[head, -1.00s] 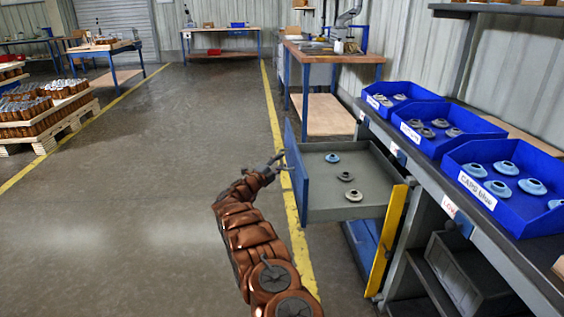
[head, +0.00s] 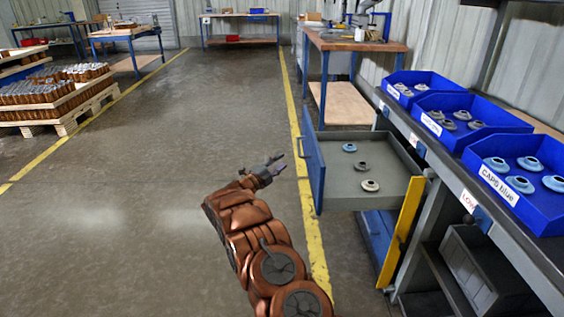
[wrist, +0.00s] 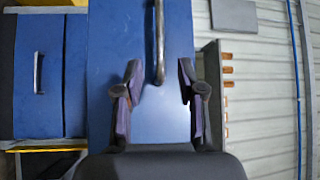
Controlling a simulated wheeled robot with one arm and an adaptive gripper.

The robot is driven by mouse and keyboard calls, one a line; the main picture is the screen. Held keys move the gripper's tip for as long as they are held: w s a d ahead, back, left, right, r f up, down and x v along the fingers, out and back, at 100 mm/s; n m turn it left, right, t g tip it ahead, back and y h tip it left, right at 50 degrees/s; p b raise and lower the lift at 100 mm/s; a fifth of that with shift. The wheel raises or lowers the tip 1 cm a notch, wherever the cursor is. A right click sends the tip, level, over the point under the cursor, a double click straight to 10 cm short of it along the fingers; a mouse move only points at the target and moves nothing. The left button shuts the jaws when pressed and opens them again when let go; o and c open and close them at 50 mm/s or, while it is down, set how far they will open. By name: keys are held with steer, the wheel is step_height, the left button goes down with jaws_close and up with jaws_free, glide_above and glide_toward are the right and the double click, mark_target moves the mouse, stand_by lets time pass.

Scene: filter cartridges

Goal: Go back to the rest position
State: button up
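My gripper (head: 277,165) is over the open floor, just left of the pulled-out drawer (head: 380,193), and apart from its blue front. In the wrist view my gripper (wrist: 160,92) has its fingers spread with nothing between them. The blue drawer front (wrist: 105,60) with its metal handle (wrist: 158,40) shows beyond the fingers. In the drawer lie a blue cap (head: 349,147), a grey cap (head: 361,166) and a pale beige-grey cap (head: 370,185).
Blue bins (head: 515,212) with caps stand on the workbench at right; one label reads "CAPS blue". A pallet of copper-coloured parts (head: 60,125) is at left. The aisle floor (head: 150,200) is clear.

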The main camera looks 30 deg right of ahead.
stand_by(0.4)
